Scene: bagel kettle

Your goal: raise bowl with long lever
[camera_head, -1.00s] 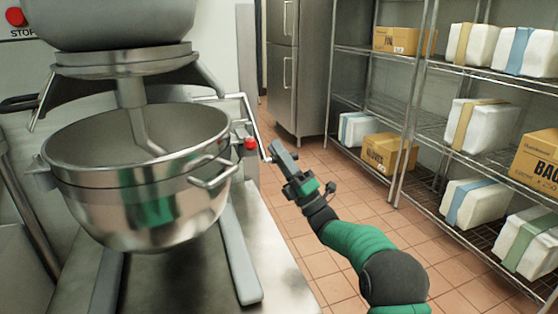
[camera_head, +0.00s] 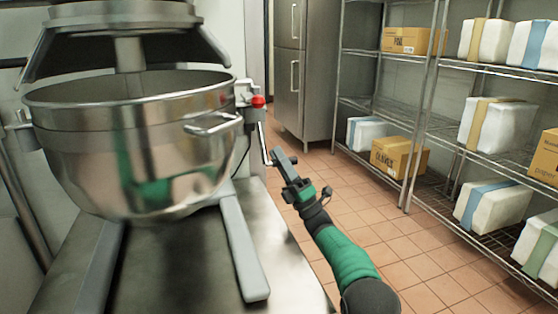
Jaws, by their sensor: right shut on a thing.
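The large steel mixing bowl (camera_head: 130,150) hangs in the mixer at the left, close under the mixer head (camera_head: 125,25). Its side handle (camera_head: 213,125) faces right. The long lever (camera_head: 263,140) is a metal rod to the right of the bowl, below a red knob (camera_head: 258,101), and points down. My right gripper (camera_head: 273,161) is at the lever's lower end and is shut on it. The exact contact is small and partly hidden by the fingers. My left gripper is not in view.
The mixer's grey base legs (camera_head: 243,250) stand out below the bowl. A wire shelf rack (camera_head: 430,120) with boxes and wrapped packs stands at the right, and a steel fridge (camera_head: 305,70) at the back. Tiled floor (camera_head: 400,250) is clear between.

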